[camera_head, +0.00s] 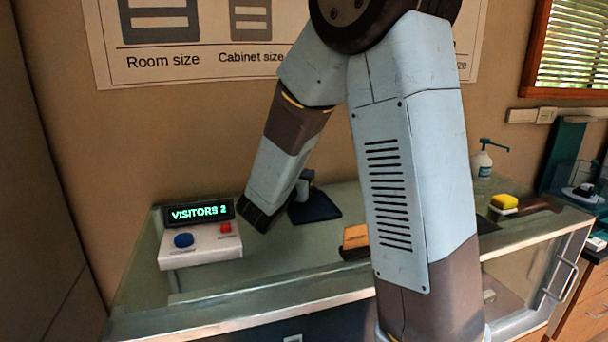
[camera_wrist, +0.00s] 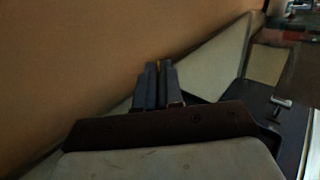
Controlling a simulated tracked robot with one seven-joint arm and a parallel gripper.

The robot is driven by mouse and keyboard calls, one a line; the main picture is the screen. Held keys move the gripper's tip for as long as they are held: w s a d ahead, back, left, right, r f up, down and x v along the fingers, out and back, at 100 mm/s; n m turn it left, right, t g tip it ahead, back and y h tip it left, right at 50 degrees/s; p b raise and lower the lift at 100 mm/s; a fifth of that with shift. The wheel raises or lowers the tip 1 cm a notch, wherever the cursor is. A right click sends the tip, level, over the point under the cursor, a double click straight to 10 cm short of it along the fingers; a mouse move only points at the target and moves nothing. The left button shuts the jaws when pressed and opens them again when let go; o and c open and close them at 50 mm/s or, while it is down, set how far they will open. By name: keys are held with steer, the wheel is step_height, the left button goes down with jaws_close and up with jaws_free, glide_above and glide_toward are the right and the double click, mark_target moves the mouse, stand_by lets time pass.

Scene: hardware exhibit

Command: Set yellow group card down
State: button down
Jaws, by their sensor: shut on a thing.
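My gripper (camera_wrist: 158,82) shows in the wrist view with its two dark fingers close together. In the head view the dark end of my arm is low over the left part of the glass counter, just right of the visitor counter box, and the fingertips and card cannot be made out there. An orange card (camera_head: 356,237) stands in a dark holder near the middle of the counter.
The white box (camera_head: 201,245) has a blue and a red button and a "VISITORS 2" display (camera_head: 199,212). A dark stand (camera_head: 315,206) is behind my gripper. A yellow block on a white base (camera_head: 504,203) and a pump bottle (camera_head: 482,160) are right. The counter's left front is clear.

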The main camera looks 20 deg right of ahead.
stand_by(0.4)
steer(key=c, duration=1.2)
jaws_free()
steer(key=v, duration=1.3)
steer(key=shift+s+a, duration=0.25)
